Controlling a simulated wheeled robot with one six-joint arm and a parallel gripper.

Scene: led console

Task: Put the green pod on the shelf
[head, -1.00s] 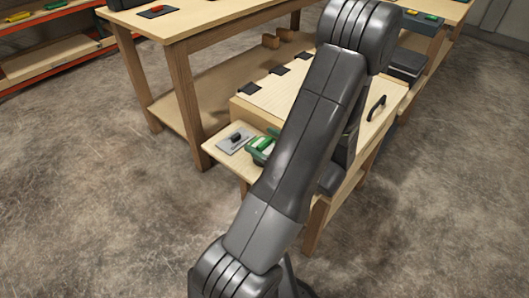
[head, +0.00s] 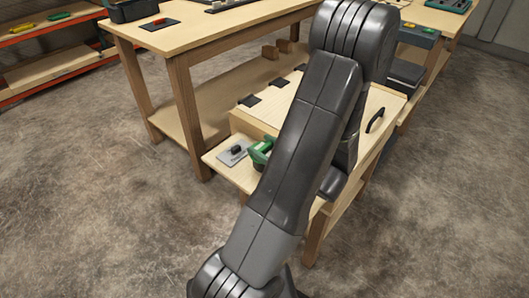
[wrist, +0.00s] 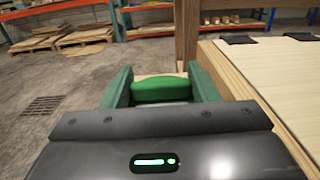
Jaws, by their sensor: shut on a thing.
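The green pod (wrist: 160,90) sits between the two green fingers of my gripper (wrist: 163,84) in the wrist view, with its rounded top showing. My gripper is shut on it. In the head view my gripper (head: 260,150) is above the small light wooden ledge, and my arm hides much of it. I cannot pick the pod out from the green fingers there. A shelf unit with orange-red edges (head: 48,72) stands at the far left, holding yellow and green items on its upper board; orange shelving also shows in the wrist view (wrist: 60,13).
A grey plate with a black knob (head: 233,152) lies on the ledge (head: 218,167) beside my gripper. A wooden cabinet with a black handle (head: 375,120) stands to the right. A tall workbench (head: 185,35) stands behind. Open concrete floor lies at left.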

